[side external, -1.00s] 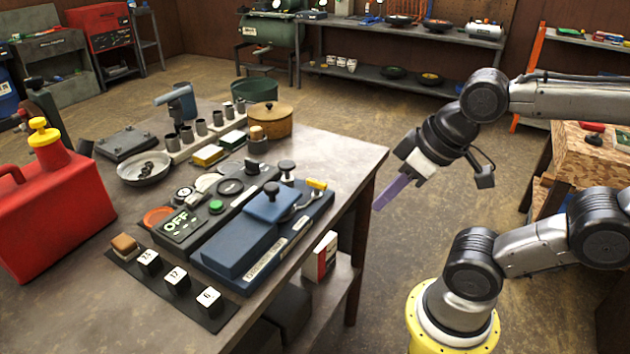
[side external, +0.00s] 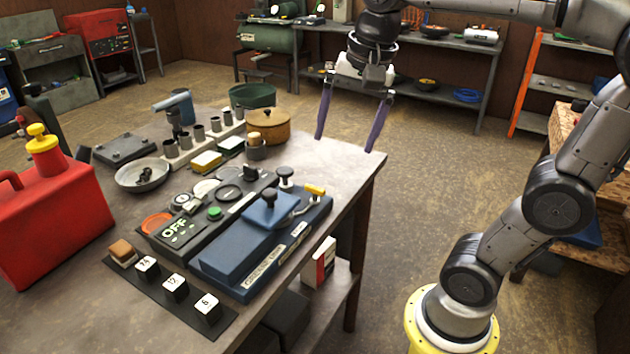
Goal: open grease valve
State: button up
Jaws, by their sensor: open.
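A blue box unit (side external: 236,250) lies on the workbench near its right edge, with a black knob on its raised block. A small lever with a yellow grip (side external: 315,190), probably the grease valve handle, sits at the unit's far right corner. The labels on the unit's front face are too small to read surely. My gripper (side external: 344,144) is open and empty, with its two purple fingers pointing down and spread wide. It hangs above the bench's far right corner, behind and apart from the yellow lever in the picture.
A control panel reading OFF (side external: 180,232) with a green button stands left of the blue unit. Numbered blocks lie in front. A lidded brown pot (side external: 268,128), a metal bowl (side external: 142,178) and a red fuel can (side external: 50,225) stand on the workbench (side external: 338,160).

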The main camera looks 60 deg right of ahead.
aim_at(315, 187)
jog(key=w+d+f+m+g, duration=0.3)
jog(key=w+d+f+m, duration=0.15)
jog(key=w+d, duration=0.4)
jog(key=f, duration=0.4)
jog(key=w+a+f, duration=0.1)
jog(key=f, duration=0.8)
jog(key=shift+w+a+f, duration=0.1)
jog(key=shift+w+a, duration=0.1)
jog(key=shift+w, duration=0.15)
jog(key=c, duration=1.4)
jog(key=shift+o, duration=0.2)
